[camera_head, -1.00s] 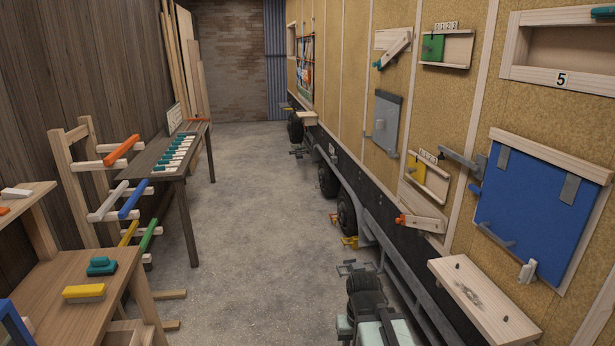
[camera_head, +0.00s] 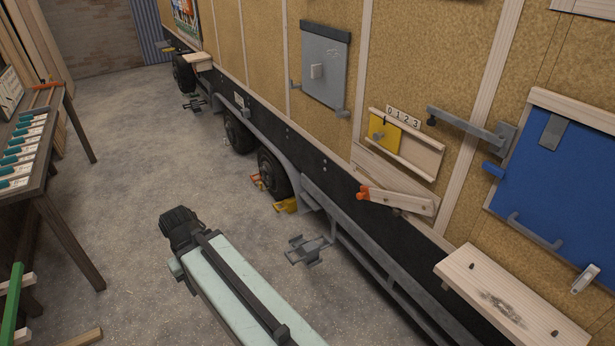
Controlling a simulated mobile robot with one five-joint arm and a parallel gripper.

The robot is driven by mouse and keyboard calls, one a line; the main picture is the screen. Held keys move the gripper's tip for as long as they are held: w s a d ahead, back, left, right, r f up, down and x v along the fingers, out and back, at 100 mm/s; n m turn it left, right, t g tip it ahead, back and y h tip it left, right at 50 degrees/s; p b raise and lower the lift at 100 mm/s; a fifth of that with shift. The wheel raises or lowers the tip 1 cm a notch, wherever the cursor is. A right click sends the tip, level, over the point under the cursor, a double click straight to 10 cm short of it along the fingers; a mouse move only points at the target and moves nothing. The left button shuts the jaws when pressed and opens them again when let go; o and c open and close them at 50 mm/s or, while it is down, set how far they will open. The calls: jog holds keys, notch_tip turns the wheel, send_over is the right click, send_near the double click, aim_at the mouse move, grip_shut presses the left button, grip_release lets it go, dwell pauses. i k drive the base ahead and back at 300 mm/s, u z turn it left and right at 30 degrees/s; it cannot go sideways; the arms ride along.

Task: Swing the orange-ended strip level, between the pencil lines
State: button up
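The orange-ended strip (camera_head: 402,201) is a pale wooden bar on the trailer wall, below the yellow sliding panel. Its orange end (camera_head: 363,193) is at the left. The strip lies at an angle to the pale backing board (camera_head: 375,168), with the orange end swung down toward the board's lower edge. Pencil lines are too small to make out. My gripper (camera_head: 178,226) is the dark end of my pale arm, over the floor left of the trailer, well apart from the strip. Its fingers are not clear enough to show open or shut.
A pale shelf (camera_head: 510,300) juts from the wall at lower right, beside a blue panel (camera_head: 555,190). A grey metal arm (camera_head: 465,125) sticks out above the strip.

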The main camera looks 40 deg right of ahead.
aim_at(419, 205)
jog(key=u, duration=0.05)
jog(key=i, duration=0.85)
jog(key=k, duration=0.75)
jog(key=u, duration=0.2)
jog(key=i, duration=0.75)
jog(key=z, duration=0.1)
